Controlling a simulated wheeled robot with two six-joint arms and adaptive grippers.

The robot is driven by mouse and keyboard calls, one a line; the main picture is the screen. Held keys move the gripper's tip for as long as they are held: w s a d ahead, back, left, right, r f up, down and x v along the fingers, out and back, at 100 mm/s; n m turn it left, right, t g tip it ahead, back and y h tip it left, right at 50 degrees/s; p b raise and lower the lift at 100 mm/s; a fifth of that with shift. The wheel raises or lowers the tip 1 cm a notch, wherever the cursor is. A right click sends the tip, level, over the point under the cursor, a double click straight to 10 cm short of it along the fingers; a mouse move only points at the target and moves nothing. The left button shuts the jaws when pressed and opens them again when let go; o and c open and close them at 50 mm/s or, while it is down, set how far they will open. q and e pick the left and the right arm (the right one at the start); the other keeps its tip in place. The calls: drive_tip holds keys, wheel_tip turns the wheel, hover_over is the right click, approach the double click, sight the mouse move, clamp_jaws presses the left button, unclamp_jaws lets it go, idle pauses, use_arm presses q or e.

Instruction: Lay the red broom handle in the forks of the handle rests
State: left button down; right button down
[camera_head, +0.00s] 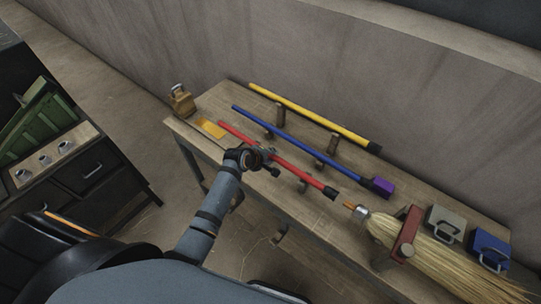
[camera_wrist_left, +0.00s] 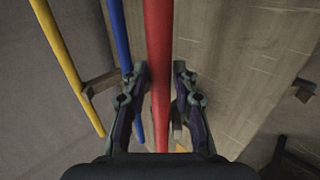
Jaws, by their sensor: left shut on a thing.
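The red broom handle (camera_head: 305,172) lies slantwise along the front row of the bench, with a dark end at its right. My left gripper (camera_head: 255,158) is shut on it left of its middle; in the left wrist view the red handle (camera_wrist_left: 158,60) runs between the two fingers (camera_wrist_left: 160,95). My right gripper is out of view.
A blue handle (camera_head: 290,140) and a yellow handle (camera_head: 310,115) lie behind, roughly parallel. A straw broom head (camera_head: 440,262) in a red clamp (camera_head: 406,235) is at the right, beside a grey box (camera_head: 444,222) and a blue box (camera_head: 489,250). A yellow pad (camera_head: 211,128) is at the left.

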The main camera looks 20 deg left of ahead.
use_arm(q)
drive_tip(key=c, duration=1)
unclamp_jaws()
drive_tip(key=v, duration=1.2)
drive_tip(key=shift+s, duration=0.1)
